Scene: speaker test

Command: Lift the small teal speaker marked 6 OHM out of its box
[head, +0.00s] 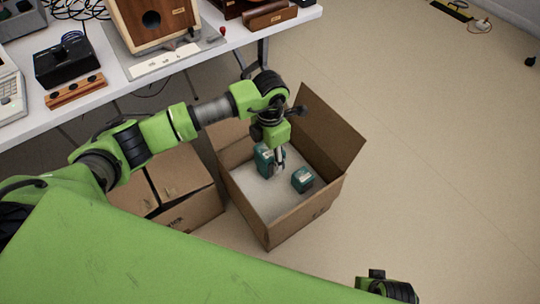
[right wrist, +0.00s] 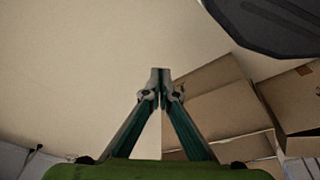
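An open cardboard box (head: 295,222) stands on the floor with its flaps up. Inside on its pale bottom are a taller teal speaker (head: 263,160) at the left and a smaller teal speaker (head: 302,180) at the right. No 6 OHM marking is legible on either. My left gripper (head: 279,165) reaches down into the box, close against the right side of the taller speaker and left of the smaller one. Whether its fingers are open or grip anything cannot be made out. My right gripper (right wrist: 161,78) has its fingertips together with nothing visible between them.
A closed cardboard box (head: 178,185) stands left of the open one. A white table (head: 130,85) at the back carries a wooden speaker cabinet (head: 152,22) and a black device (head: 66,62). The floor (head: 430,150) to the right is clear.

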